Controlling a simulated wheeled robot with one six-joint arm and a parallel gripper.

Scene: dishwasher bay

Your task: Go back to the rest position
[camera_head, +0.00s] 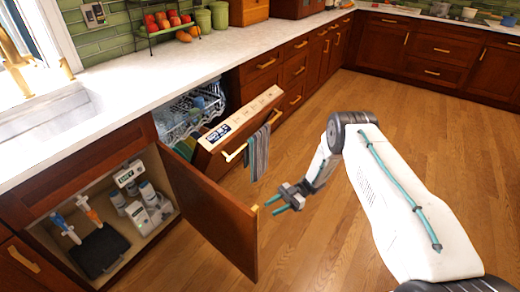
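My gripper (283,203) is in front of the dishwasher, above the wooden floor, to the right of the open cabinet door's far edge. Its two teal fingers point left and stand apart, with nothing seen between them. My white arm reaches in from the lower right and bends down at the dark elbow joint. The dishwasher door (240,127) is tilted partly open. A striped towel (257,153) hangs from its handle. The dish rack (178,127) with dishes shows behind the door.
The cabinet door (212,212) stands open into the floor space, close to my gripper. The counter (215,62) holds a fruit rack (163,30) and green canisters (219,14). The wooden floor (300,120) beyond is clear.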

